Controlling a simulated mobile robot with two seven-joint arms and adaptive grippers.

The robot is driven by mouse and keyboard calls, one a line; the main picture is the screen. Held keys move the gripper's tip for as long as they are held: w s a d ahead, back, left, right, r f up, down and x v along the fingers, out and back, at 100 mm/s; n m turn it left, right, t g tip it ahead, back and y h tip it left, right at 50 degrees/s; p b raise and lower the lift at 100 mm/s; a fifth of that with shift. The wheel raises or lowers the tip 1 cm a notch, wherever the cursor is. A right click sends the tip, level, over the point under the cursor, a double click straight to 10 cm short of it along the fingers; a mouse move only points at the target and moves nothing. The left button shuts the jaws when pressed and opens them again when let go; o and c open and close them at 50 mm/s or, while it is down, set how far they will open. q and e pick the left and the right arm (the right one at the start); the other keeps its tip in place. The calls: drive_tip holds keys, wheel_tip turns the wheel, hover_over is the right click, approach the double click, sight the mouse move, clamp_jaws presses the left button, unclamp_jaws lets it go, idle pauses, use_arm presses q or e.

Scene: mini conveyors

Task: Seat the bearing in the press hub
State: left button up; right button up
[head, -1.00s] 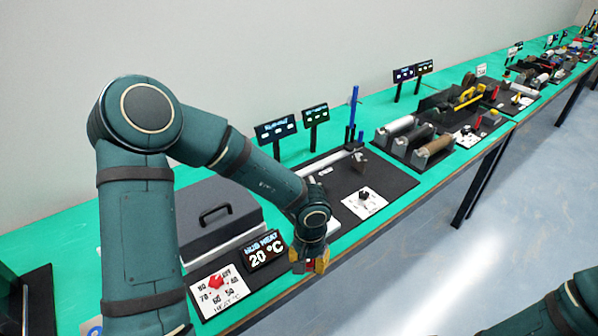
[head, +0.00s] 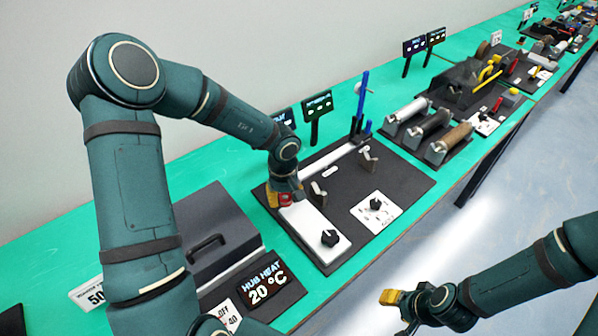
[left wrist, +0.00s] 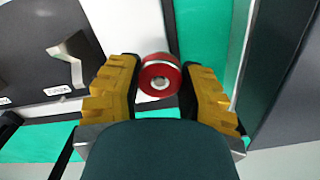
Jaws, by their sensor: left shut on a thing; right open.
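My left gripper (head: 285,198) is over the left edge of the dark fixture board (head: 395,190), beside a white plate with a black knob (head: 329,238). It is shut on a red-rimmed ring with a metal core and centre hole, which looks like the bearing (left wrist: 160,76). The ring sits between the yellow finger pads, and shows as a red spot in the head view. My right gripper (head: 390,298) is open and empty, out over the floor. I cannot tell which part is the press hub; small grey brackets (head: 367,158) stand on the board.
A grey lidded box (head: 225,228) with a handle stands at the left, with a "HUB HEAT 20 °C" display (head: 262,282) in front. Several rollers (head: 430,125) lie farther right.

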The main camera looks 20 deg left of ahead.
use_arm(q)
drive_tip(key=w+a+n+p, duration=0.2)
drive_tip(key=w+a+n, duration=0.1)
drive_tip(key=a+n, duration=0.45)
drive_tip(key=n, duration=0.8)
hover_over(244, 193)
wheel_tip(244, 193, down, 5)
drive_tip(key=shift+s+f, duration=0.1)
drive_tip(key=shift+f, duration=1.85)
use_arm(e)
drive_tip(key=shift+w+r, duration=0.2)
drive_tip(key=shift+r, duration=0.6)
drive_tip(key=shift+w+r, duration=0.15)
drive_tip(key=shift+r, duration=0.6)
use_arm(q)
drive_tip(key=shift+f, duration=0.15)
drive_tip(key=o, duration=1.1)
use_arm(e)
drive_tip(key=shift+a, duration=0.1)
